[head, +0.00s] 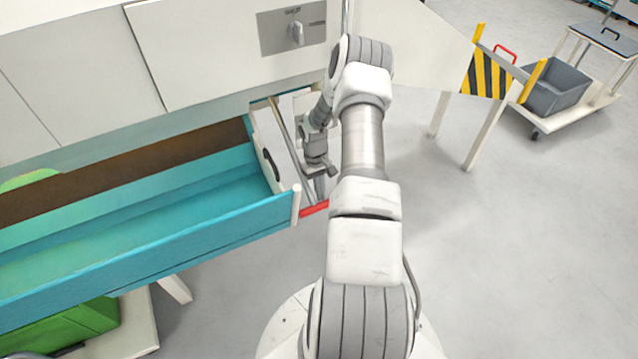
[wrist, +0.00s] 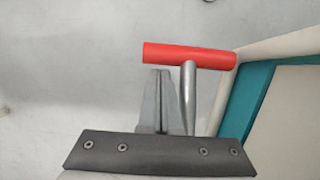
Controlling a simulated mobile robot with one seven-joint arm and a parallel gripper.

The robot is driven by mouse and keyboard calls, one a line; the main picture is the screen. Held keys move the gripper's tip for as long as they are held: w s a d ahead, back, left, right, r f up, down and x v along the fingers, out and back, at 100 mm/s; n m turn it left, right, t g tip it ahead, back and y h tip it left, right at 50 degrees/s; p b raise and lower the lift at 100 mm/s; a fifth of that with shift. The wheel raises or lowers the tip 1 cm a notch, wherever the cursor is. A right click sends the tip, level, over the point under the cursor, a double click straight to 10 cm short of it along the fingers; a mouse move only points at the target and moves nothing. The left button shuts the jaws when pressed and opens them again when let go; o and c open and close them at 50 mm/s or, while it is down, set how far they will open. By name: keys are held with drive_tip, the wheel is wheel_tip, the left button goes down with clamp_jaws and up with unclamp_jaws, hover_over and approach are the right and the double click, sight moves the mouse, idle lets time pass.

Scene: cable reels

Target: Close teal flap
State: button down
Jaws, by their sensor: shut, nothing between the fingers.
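The teal flap (head: 215,225) stands open, reaching out from the front of a white cabinet across the left of the head view. Its teal edge also shows at the right of the wrist view (wrist: 243,105). A red bar handle (head: 314,209) is at the flap's right end; in the wrist view the red bar (wrist: 188,55) sits on a grey metal stem. My gripper (head: 321,190) is shut and empty near this handle. In the wrist view its fingertips (wrist: 160,74) are just below the bar, left of the stem. I cannot tell whether they touch it.
The white cabinet (head: 200,60) has a grey panel with a knob (head: 297,33). A green bin (head: 65,325) stands below the flap at lower left. A grey crate (head: 555,90) rests on a cart at upper right. The floor (head: 510,240) at right is clear.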

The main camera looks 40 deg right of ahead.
drive_tip(key=shift+s+f, duration=0.15)
drive_tip(key=shift+f, duration=0.6)
drive_tip(key=shift+r, duration=0.1)
